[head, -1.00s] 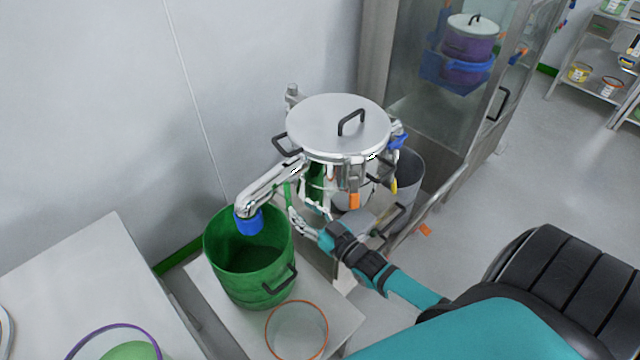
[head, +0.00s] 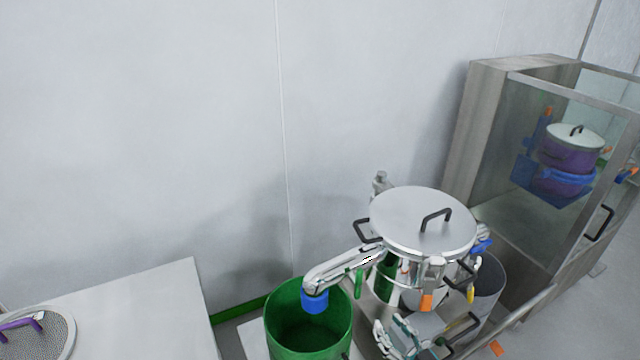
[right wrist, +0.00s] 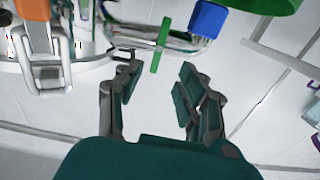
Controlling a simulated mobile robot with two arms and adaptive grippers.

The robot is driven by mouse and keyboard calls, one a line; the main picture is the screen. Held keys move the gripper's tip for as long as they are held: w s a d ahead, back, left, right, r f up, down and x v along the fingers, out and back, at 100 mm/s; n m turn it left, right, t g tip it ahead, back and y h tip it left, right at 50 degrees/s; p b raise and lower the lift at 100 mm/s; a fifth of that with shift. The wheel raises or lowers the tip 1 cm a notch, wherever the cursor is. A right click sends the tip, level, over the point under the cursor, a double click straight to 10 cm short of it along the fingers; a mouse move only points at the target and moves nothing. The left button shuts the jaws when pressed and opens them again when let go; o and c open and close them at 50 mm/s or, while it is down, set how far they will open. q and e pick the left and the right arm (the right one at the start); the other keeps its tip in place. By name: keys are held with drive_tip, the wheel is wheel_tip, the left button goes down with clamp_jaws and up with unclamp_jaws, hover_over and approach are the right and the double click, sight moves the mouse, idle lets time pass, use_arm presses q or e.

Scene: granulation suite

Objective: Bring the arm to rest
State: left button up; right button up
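My right gripper (head: 393,330) is at the bottom of the head view, in front of and below a steel lidded vessel (head: 422,222). In the right wrist view, its two fingers (right wrist: 155,80) stand apart with nothing between them. A green lever (right wrist: 160,45) on the vessel's outlet pipe lies just beyond the fingertips, apart from them. The lever also shows in the head view (head: 359,284). Most of my right arm is outside the head view. My left gripper is not in view.
A green bucket (head: 272,325) stands under the blue-tipped outlet (head: 315,301). A grey bin (head: 490,285) is behind the vessel at right. A glass-fronted cabinet (head: 490,130) stands at right. A white table (head: 150,310) with a sieve (head: 65,335) is at left.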

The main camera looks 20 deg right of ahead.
drive_tip(key=s+f+g+h, duration=0.1)
drive_tip(key=s+f+g, duration=0.4)
drive_tip(key=f, duration=0.9)
drive_tip(key=s+f+g+h, duration=0.1)
drive_tip(key=s+f+g, duration=0.2)
drive_tip(key=s+f, duration=0.75)
drive_tip(key=s+a+f+g, duration=0.3)
drive_tip(key=s+f+g, duration=0.1)
drive_tip(key=s+f, duration=0.4)
drive_tip(key=s+a+f+n+g, duration=0.1)
drive_tip(key=s+a+f+g, duration=0.2)
drive_tip(key=s+f, duration=0.6)
drive_tip(key=s+g, duration=0.1)
drive_tip(key=s, duration=0.2)
drive_tip(key=shift+s+a+f+g+h, duration=0.15)
drive_tip(key=shift+a+g+h, duration=0.15)
drive_tip(key=shift+g, duration=0.1)
drive_tip(key=shift+s, duration=0.1)
